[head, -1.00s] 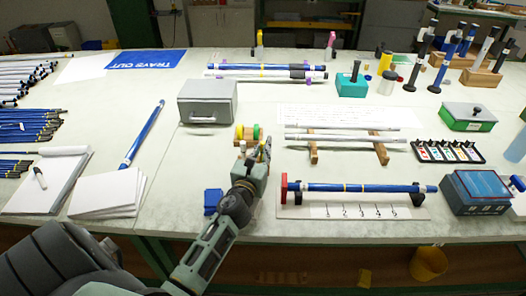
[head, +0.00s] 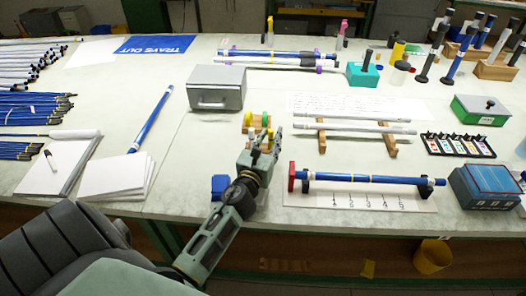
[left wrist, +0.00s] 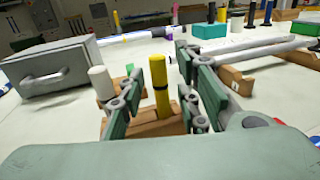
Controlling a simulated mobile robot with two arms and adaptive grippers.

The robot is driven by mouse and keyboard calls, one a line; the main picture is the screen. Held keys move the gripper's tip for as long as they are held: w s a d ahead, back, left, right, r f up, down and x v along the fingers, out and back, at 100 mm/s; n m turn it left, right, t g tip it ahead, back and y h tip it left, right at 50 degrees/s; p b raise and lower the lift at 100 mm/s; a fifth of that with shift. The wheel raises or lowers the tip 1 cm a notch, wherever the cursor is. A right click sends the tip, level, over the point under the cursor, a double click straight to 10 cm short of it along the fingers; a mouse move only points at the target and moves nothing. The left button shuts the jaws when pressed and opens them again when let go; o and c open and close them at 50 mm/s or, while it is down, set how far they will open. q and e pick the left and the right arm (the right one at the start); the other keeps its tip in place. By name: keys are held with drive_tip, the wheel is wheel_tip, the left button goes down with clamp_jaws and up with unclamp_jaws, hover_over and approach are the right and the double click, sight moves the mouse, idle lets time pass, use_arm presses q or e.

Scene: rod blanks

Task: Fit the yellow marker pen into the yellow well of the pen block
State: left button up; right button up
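A yellow marker pen (left wrist: 160,85) with a dark band stands upright at a wooden block (left wrist: 143,124) in the left wrist view. Whether its lower end sits in a well cannot be made out. A white pen-like piece (left wrist: 102,84) stands to its left. In the head view the wooden block (head: 246,127) is largely behind my left gripper (head: 268,138), with yellow and green round pieces at it. My left gripper, also in the left wrist view (left wrist: 158,88), is open, its fingers on either side of the yellow pen with gaps. My right gripper is not in view.
A grey drawer box (head: 216,88) stands behind left. White rods on wooden rests (head: 390,146) lie to the right. A blue rod on a stand (head: 365,179) lies front right. A small blue block (head: 219,186) is near the front edge. Bare table lies left of the gripper.

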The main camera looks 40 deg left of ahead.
use_arm(q)
drive_tip(key=b+v, duration=0.1)
drive_tip(key=v, duration=0.9)
drive_tip(key=shift+s+d+r+b, duration=0.1)
drive_tip(key=shift+s+r+b, duration=0.05)
drive_tip(key=shift+s+b, duration=0.2)
